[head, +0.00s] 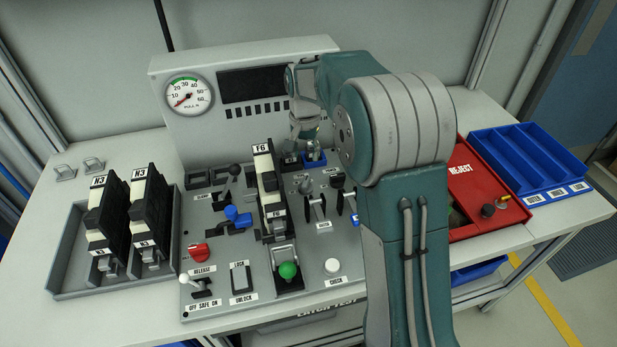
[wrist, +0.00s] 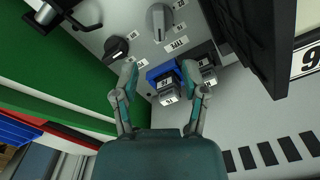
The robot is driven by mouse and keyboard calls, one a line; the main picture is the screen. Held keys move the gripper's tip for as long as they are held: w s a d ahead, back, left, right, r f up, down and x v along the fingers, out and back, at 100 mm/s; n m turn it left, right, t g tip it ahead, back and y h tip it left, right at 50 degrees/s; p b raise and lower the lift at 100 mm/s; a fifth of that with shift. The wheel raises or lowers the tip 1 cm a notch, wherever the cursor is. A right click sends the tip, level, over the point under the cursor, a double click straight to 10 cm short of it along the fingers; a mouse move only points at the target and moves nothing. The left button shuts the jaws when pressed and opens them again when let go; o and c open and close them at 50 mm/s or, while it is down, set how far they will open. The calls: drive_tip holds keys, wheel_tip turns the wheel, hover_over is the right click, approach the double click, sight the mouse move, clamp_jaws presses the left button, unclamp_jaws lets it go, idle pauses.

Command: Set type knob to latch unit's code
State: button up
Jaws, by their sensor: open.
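The latch unit (head: 268,190) is a black and cream block marked F6, standing in the middle of the console. In the head view my arm partly hides the gripper.
Two units marked N3 (head: 148,215) stand in a grey tray (head: 65,262) at left. A gauge (head: 188,94) and dark display (head: 250,85) are on the back panel. A red reject bin (head: 480,200) and blue tray (head: 530,155) are at right. Levers crowd the console.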

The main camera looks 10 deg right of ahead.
sight(305, 181)
wheel_tip(305, 181, down, 10)
drive_tip(key=shift+s+d+r, duration=0.1)
drive_tip(key=shift+d+r, duration=0.05)
drive_tip(key=shift+r, duration=0.05)
drive_tip(key=shift+f, duration=0.35)
drive_tip(key=shift+a, duration=0.25)
drive_tip(key=shift+d, duration=0.1)
clamp_jaws()
